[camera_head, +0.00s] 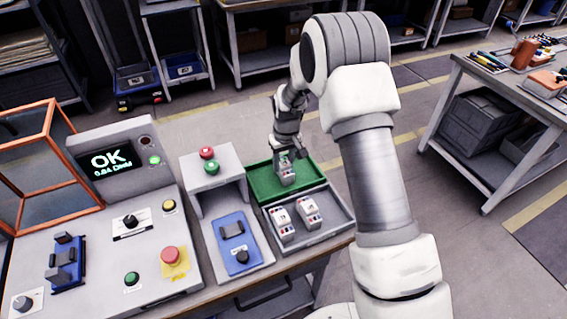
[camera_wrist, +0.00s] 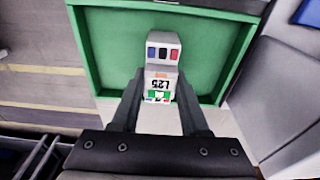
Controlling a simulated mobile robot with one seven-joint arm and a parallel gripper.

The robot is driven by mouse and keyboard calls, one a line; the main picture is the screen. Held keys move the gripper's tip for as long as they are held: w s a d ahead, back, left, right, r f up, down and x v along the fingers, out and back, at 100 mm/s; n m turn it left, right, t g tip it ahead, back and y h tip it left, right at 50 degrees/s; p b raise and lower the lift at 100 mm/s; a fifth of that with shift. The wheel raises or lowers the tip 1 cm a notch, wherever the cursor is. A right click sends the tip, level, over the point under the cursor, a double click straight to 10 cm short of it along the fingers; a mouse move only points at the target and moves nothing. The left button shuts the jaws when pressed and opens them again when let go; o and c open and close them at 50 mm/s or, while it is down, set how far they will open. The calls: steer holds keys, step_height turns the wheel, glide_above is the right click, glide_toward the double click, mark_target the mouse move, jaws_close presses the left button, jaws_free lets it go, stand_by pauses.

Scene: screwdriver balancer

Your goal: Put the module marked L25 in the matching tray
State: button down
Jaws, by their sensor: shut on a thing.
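The module marked L25 (camera_wrist: 161,72) is a small white block with a dark, a blue and a red patch on its end. My gripper (camera_wrist: 160,105) is shut on it, with one finger on each side. In the head view, the module (camera_head: 287,174) is over the green tray (camera_head: 258,184), inside its rim outline. The green tray also shows in the wrist view (camera_wrist: 110,50), empty around the module. I cannot tell whether the module touches the tray floor. In the head view my gripper (camera_head: 286,160) points down at the tray.
A grey tray (camera_head: 335,221) in front of the green one holds two similar modules (camera_head: 282,222). A blue fixture (camera_head: 236,244) and a button box (camera_head: 213,165) stand to the left. A console screen (camera_head: 110,161) reads OK. A workbench (camera_head: 500,85) stands at the right.

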steer(key=shift+f, duration=0.45)
steer(key=shift+c, duration=2.1)
jaws_free()
steer(key=shift+r, duration=0.1)
steer(key=shift+r, duration=0.1)
